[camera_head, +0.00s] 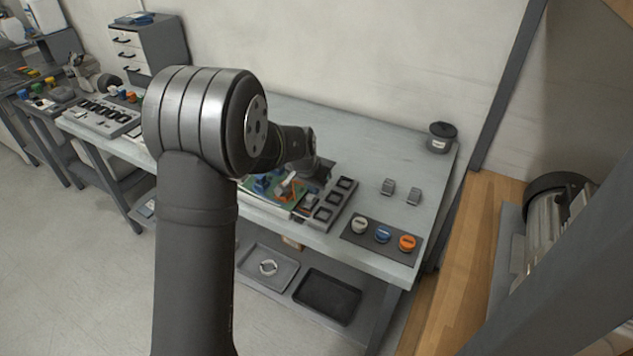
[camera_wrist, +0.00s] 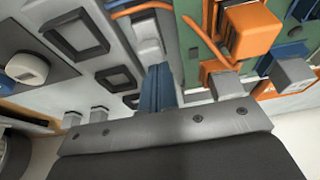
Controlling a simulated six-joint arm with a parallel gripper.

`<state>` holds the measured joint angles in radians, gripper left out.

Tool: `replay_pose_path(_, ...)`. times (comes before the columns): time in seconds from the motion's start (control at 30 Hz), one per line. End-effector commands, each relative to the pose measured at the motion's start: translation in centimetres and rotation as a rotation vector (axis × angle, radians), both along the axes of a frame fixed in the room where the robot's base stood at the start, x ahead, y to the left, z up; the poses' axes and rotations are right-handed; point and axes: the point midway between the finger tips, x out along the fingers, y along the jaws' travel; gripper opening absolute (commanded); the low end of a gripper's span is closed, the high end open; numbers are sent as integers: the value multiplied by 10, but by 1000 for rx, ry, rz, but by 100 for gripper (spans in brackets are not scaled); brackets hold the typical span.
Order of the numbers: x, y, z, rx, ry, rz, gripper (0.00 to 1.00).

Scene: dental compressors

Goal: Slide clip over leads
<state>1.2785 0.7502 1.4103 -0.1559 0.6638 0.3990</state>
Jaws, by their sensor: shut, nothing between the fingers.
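My gripper (camera_wrist: 163,72) is shut and empty, its narrow blue fingers together in the wrist view. Just beyond the fingertips is a light grey clip-like block (camera_wrist: 147,38), beside an orange lead (camera_wrist: 140,9); I cannot tell whether it is around the lead. More orange leads (camera_wrist: 190,40) run over the green circuit board (camera_wrist: 209,18), near an orange block (camera_wrist: 252,30). Two grey clips (camera_head: 388,186) (camera_head: 413,196) stand on the table in the head view. In that view my arm hides part of the board (camera_head: 262,199), and the fingertips are not clear.
A grey fixture with square dark frames (camera_head: 329,214) lies right of the board. A dark mat holds white, blue and orange knobs (camera_head: 407,243) near the table's front edge. A black canister (camera_head: 441,138) stands at the back right. The table right of the fixture has free room.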

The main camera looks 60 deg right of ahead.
Motion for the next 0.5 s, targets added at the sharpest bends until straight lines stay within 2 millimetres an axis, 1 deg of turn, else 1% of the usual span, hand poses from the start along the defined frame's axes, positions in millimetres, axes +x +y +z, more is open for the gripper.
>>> replay_pose_path(0.37, 0, 3, 1, -1, 0, -1, 0)
replay_pose_path(0.47, 0, 13, 1, 0, 0, -1, 0)
replay_pose_path(0.5, 0, 20, 1, 1, 0, -1, 0)
